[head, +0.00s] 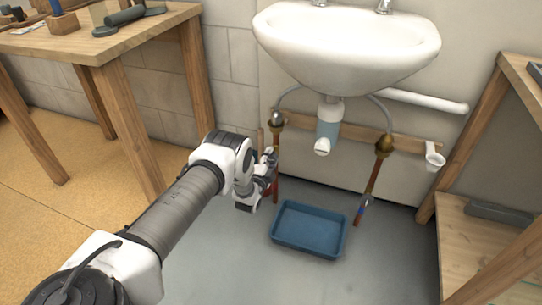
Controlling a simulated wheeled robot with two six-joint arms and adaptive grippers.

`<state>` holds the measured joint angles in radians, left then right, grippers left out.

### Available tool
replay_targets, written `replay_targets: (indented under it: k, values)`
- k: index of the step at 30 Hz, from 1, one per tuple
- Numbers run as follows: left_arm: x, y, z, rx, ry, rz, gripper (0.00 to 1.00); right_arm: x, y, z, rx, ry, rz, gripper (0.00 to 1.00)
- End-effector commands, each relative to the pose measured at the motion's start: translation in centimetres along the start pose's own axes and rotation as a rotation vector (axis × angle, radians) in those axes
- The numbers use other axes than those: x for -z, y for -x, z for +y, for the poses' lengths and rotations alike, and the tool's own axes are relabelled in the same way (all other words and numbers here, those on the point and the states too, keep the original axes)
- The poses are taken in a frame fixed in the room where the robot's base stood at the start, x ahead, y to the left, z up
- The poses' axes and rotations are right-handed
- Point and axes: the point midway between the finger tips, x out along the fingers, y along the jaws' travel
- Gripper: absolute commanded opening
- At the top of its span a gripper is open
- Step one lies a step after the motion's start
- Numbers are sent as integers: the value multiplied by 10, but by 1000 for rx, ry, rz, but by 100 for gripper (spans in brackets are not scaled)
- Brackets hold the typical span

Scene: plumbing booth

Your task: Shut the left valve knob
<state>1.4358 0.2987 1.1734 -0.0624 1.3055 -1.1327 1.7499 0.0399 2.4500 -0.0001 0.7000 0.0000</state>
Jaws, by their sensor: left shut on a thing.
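The left supply pipe (276,150) is copper and runs down the wall under the sink, with a metal fitting at its top. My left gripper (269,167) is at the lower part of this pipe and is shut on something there. The left valve knob is mostly hidden behind the gripper; a bit of red shows beside the fingers. The right pipe (374,177) has a brass fitting at its top and a small blue and red part low down. My right gripper is not in view.
A white sink (345,45) hangs above, with a trap (328,125) below it. A blue tray (309,229) lies on the grey floor under the pipes. A wooden table (100,45) stands at left and wooden shelving (490,235) at right.

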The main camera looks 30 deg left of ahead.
Motion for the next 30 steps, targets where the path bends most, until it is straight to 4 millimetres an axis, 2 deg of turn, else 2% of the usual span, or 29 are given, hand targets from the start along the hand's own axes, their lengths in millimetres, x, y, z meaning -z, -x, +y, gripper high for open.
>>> replay_targets:
  k: [9, 24, 25, 26, 27, 30]
  values:
    - [1, 0, -1, 0, -118, 1, 7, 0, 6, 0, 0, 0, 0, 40]
    - [0, 0, 0, 0, -137, 1, 7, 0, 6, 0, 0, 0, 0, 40]
    - [0, 0, 0, 0, -137, 1, 52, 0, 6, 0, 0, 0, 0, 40]
    - [0, 0, 0, 0, -137, 1, 63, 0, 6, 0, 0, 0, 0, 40]
    - [0, 0, 0, 0, -136, 1, 68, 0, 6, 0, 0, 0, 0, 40]
    - [0, 0, 0, 0, -136, 1, 68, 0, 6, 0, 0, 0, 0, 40]
